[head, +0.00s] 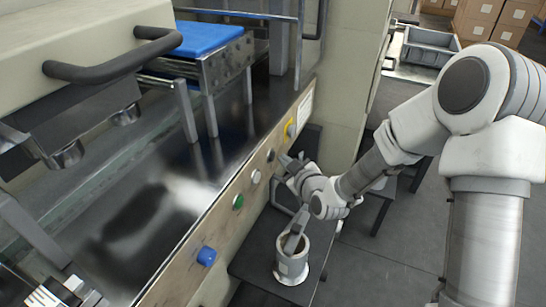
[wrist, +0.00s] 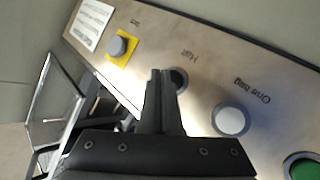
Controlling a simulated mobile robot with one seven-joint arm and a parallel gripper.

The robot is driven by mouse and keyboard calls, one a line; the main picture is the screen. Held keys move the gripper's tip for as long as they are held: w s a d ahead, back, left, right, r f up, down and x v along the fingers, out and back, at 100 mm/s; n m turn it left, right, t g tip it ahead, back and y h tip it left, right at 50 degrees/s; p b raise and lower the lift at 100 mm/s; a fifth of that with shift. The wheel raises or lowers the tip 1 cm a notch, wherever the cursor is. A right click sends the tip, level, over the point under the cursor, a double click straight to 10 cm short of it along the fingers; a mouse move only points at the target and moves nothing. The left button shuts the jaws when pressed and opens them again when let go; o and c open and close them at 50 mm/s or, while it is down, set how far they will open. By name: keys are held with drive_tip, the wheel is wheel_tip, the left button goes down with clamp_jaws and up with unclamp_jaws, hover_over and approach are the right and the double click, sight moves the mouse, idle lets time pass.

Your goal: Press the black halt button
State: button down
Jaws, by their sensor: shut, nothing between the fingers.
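The black halt button (wrist: 180,78) is on the tan control panel, under an upside-down "Halt" label in the wrist view. My gripper's fingers partly cover it there. In the head view the black button (head: 271,155) is a small dark knob on the slanted panel. My gripper (wrist: 162,76) is shut and empty, its fingertips overlapping the button's left side in the wrist view. In the head view my gripper (head: 285,161) is just right of the button, close to the panel face. I cannot tell whether the fingertips touch the button.
A white button (wrist: 230,120) labelled "One bag" is close by, with a green button (wrist: 303,168) beyond it. On the other side is a grey button on a yellow plate (wrist: 120,46). A blue knob (head: 207,256) is lower on the panel. A grey-white canister (head: 292,262) stands below.

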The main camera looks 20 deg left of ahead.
drive_tip(key=shift+a, duration=0.35)
drive_tip(key=shift+w+a+b, duration=0.1)
drive_tip(key=shift+a+b, duration=0.35)
drive_tip(key=shift+b, duration=0.05)
idle(0.7)
drive_tip(key=shift+d, duration=0.85)
drive_tip(key=d, duration=0.2)
drive_tip(key=s+d+b, duration=0.1)
drive_tip(key=d, duration=0.2)
idle(0.8)
